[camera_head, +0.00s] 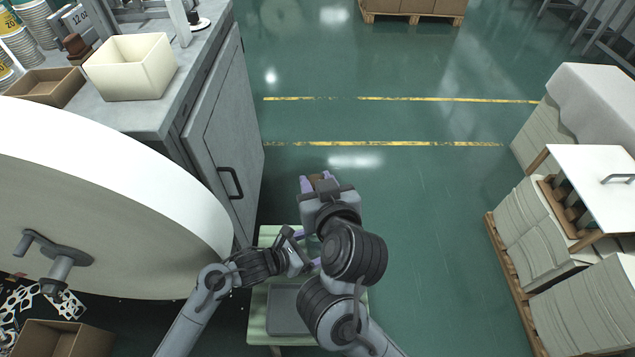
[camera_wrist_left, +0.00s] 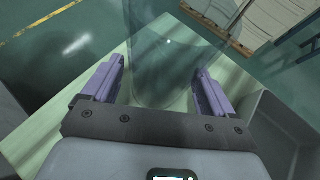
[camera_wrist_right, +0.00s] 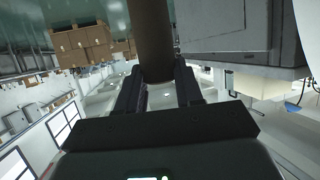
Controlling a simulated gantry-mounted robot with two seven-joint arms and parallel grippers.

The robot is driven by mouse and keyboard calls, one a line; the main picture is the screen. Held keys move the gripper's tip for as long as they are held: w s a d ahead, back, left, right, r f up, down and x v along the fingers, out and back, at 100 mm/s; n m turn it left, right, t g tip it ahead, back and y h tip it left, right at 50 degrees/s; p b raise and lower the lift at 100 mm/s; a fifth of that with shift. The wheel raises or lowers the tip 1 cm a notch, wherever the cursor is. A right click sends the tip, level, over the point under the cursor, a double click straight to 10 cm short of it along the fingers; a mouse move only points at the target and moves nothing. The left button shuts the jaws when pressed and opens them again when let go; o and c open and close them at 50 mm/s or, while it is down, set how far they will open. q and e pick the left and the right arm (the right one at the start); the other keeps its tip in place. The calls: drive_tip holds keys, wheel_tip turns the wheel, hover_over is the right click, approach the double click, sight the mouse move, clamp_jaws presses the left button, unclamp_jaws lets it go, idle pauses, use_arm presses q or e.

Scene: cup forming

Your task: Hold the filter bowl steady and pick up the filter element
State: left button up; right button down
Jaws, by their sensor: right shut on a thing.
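The filter element is a brown cylinder (camera_wrist_right: 152,40), held between the fingers of my right gripper (camera_wrist_right: 160,85) in the right wrist view. In the head view my right gripper (camera_head: 317,181) is beyond the small table, and only a bit of brown shows between its purple fingers. The filter bowl (camera_wrist_left: 165,60) is clear and see-through in the left wrist view, over the pale table. My left gripper (camera_wrist_left: 158,88) has its purple fingers wide apart on either side of it, with gaps visible. In the head view my arms mostly hide the bowl.
The small pale green table (camera_head: 257,310) carries a grey tray (camera_head: 286,312). A large white disc (camera_head: 110,190) fills the left side. A grey cabinet (camera_head: 215,120) bears a cream bin (camera_head: 130,70). Stacked sheets (camera_head: 545,230) stand at right. Open green floor lies between.

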use_arm(q)
drive_tip(key=shift+o, duration=0.6)
drive_tip(key=shift+a+r, duration=0.1)
